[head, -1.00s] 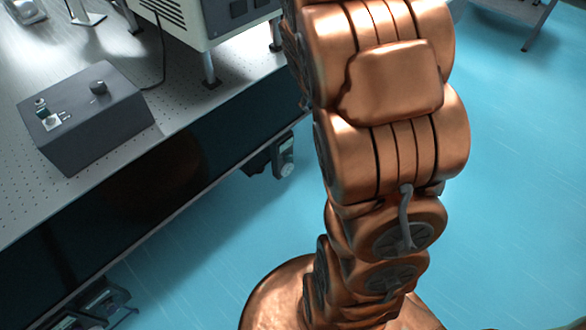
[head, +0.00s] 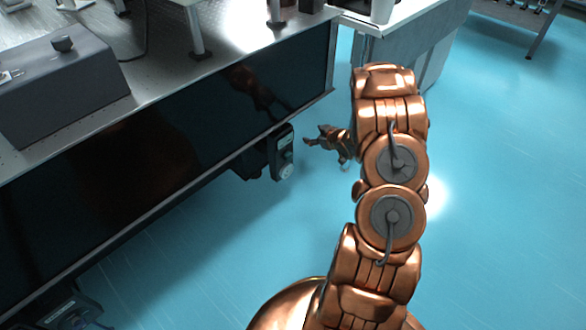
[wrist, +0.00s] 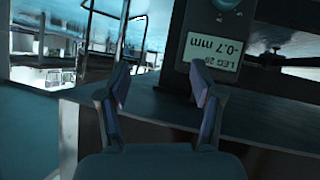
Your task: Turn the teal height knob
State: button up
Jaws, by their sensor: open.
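A dark leg unit (head: 283,152) hangs at the lower edge of the optical table in the head view. A small pale round part shows low on its face. In the wrist view, part of the teal knob (wrist: 229,4) shows at the top edge, cut off by the frame.
The optical table (head: 170,84) overhangs the leg unit, with a dark side panel below its top. A grey control box (head: 60,85) stands on it. A second table (head: 400,55) stands behind my arm. The blue floor (head: 490,190) at right is clear.

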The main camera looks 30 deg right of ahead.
aim_at(290, 157)
jog(key=s+a+f+t+y+b, duration=0.2)
jog(key=a+f+t+b, duration=0.15)
jog(key=f, duration=0.25)
jog(key=s+a+f+t+y+b, duration=0.1)
jog(key=a+f+t+y+b, duration=0.1)
jog(key=f+b, duration=0.35)
jog(key=shift+m, duration=0.4)
jog(key=shift+f+b+x, duration=0.15)
jog(key=shift+x, duration=1.05)
jog(key=shift+f+b+x, duration=0.1)
jog(key=shift+f+x, duration=0.1)
jog(key=shift+x, duration=0.95)
jog(key=shift+f+b+x, duration=0.15)
jog(key=shift+x, duration=1.05)
jog(key=c, duration=1.1)
